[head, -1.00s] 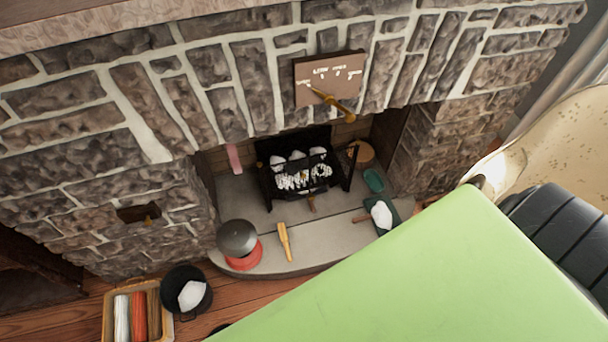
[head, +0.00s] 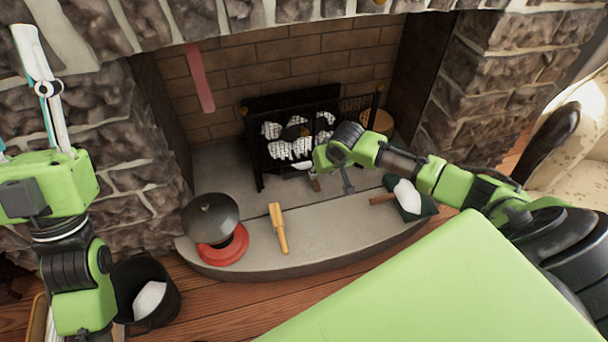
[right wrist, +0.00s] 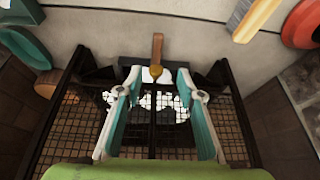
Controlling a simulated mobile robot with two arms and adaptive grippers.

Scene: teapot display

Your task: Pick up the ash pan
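A dark pan (right wrist: 129,70) with a wooden handle (right wrist: 157,48) sits low at the front of the black fire grate, mostly hidden by the grate. In the head view its handle (head: 315,184) pokes out over the hearth. I take this as the ash pan. My right gripper (head: 331,184) is in front of the grate. In the right wrist view its two teal-lined fingers (right wrist: 158,93) are spread, with the handle beyond the gap and nothing held. My left gripper (head: 42,80) is raised at the far left, seen edge-on, away from the grate.
A grey-lidded pot (head: 211,214) on a red base and a wooden-handled brush (head: 278,228) lie on the hearth. A dark green pan with white contents (head: 407,197) is at right. A black bucket (head: 159,318) stands on the floor. The front middle hearth is clear.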

